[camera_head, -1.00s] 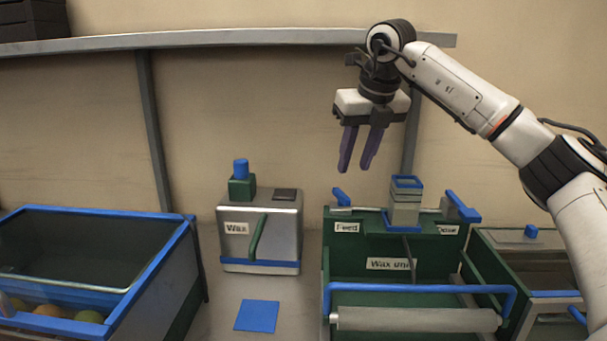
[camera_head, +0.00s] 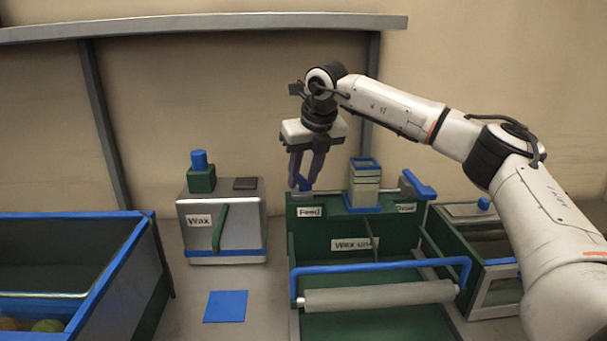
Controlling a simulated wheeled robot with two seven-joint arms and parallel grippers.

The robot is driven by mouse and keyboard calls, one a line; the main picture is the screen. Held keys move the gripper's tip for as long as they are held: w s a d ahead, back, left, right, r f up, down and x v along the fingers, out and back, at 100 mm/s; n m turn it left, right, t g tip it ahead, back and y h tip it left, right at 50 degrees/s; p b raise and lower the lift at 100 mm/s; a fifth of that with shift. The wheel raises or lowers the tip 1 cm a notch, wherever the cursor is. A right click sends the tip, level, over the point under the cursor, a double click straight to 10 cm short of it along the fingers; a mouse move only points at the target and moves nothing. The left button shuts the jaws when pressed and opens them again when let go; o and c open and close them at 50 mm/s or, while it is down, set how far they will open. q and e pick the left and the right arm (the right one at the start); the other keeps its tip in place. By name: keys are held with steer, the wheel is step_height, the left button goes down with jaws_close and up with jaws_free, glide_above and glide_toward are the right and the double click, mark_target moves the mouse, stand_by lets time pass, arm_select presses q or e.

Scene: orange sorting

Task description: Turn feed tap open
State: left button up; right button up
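The fingers are apart. Whether they touch the handle cannot be told. The fingers partly hide the tap. My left gripper is not in view.
A steel box labelled "Wax" (camera_head: 245,218) stands left of the unit. A blue square (camera_head: 226,306) lies on the counter before it. A blue-rimmed bin (camera_head: 128,250) is at left. A second blue handle (camera_head: 419,186) sits above the unit's right label.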

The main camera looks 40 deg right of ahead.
jaws_close()
steer(key=shift+r, duration=0.1)
steer(key=n+y+p, duration=0.1)
steer(key=n+p, duration=0.1)
steer(key=shift+d+n, duration=0.1)
steer(key=shift+n, duration=0.2)
steer(key=n+y+p, duration=0.1)
steer(key=n, duration=0.1)
steer(key=shift+d+n+p, duration=0.1)
steer(key=shift+n+p, duration=0.2)
steer(key=shift+p, duration=0.1)
steer(key=n+y, duration=0.1)
steer(key=n, duration=0.1)
steer(key=shift+n, duration=0.4)
steer(key=n+y, duration=0.1)
steer(key=n, duration=0.1)
steer(key=n+g, duration=0.1)
steer(key=n, duration=0.2)
steer(key=shift+w+d+y, duration=0.15)
steer(key=shift+y, duration=0.25)
steer(key=shift+n+g, duration=0.3)
